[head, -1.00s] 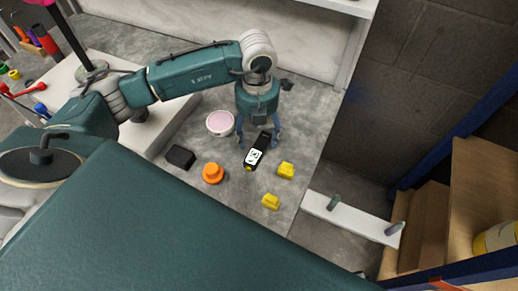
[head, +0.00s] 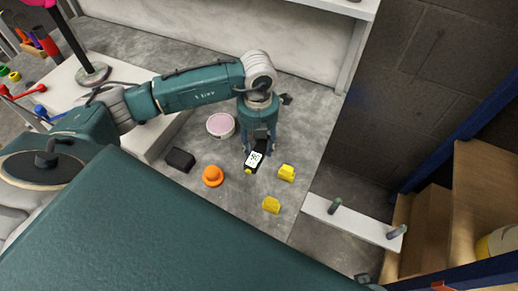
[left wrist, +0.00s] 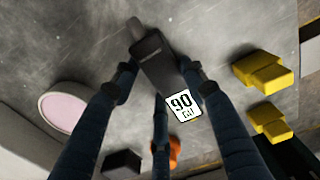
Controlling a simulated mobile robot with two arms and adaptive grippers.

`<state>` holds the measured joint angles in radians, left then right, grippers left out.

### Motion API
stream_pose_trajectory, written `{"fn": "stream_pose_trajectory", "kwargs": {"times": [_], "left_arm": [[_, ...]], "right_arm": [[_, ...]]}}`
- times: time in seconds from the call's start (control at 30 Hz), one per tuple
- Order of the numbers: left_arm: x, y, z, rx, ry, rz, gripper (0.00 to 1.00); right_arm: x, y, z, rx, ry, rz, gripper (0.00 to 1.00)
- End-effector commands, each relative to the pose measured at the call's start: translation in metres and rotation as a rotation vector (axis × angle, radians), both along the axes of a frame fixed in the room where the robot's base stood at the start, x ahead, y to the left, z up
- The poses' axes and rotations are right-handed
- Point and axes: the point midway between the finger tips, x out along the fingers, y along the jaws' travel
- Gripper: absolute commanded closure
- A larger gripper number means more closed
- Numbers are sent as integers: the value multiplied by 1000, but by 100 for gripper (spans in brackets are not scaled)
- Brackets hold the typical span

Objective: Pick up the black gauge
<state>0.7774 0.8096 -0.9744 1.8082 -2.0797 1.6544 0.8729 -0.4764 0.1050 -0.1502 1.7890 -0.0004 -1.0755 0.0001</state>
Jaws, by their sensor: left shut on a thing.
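The black gauge (head: 254,160) has a white display with dark figures and a yellow tip at its near end. It also shows in the left wrist view (left wrist: 157,62), where the display reads "90". My left gripper (head: 259,142) points down over the gauge and is shut on its dark body, with a finger on each side in the left wrist view (left wrist: 156,80). The gauge's far end is hidden by the gripper in the head view. I cannot tell whether the gauge touches the table. My right gripper is in neither view.
On the grey table (head: 235,205) near the gauge are a pink-topped white tub (head: 220,125), a black block (head: 180,159), an orange knob-like piece (head: 213,176) and two yellow pieces (head: 286,172) (head: 271,204). A white ledge with two pegs (head: 352,222) lies to the right.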

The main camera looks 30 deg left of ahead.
Motion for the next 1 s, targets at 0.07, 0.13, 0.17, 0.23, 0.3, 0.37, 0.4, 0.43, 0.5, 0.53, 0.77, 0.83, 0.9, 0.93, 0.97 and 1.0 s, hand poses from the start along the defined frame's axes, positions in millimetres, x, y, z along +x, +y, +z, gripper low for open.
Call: {"fn": "stream_pose_trajectory", "kwargs": {"times": [0.07,0.13,0.17,0.23,0.3,0.37,0.4,0.43,0.5,0.53,0.77,0.83,0.9,0.93,0.97,1.0], "left_arm": [[0,0,1,0,-1,0,88],[1,0,4,-1,-2,0,88],[1,0,5,-1,-3,0,88],[1,0,11,-1,-4,0,88],[1,0,19,0,-3,1,88],[1,0,28,-1,-4,1,88],[1,0,36,0,-5,0,88],[2,0,43,-1,-6,0,88],[2,0,60,0,-6,0,88],[2,0,68,-1,-8,-1,88],[2,0,131,-1,-7,-1,88],[2,0,148,0,-7,0,88],[1,0,162,0,-5,0,88],[1,0,167,0,-5,-1,88],[1,0,172,-1,-4,-1,88],[1,0,178,0,-4,0,88]], "right_arm": [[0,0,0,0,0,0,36],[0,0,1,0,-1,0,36],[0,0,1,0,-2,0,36],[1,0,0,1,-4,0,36],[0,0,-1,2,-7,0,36],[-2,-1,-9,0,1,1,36],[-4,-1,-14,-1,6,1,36],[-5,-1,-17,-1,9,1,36],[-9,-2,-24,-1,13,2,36],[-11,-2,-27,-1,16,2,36],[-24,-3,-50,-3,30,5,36],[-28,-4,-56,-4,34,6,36],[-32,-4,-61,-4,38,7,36],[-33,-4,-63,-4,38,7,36],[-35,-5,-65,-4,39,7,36],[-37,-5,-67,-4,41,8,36]]}}
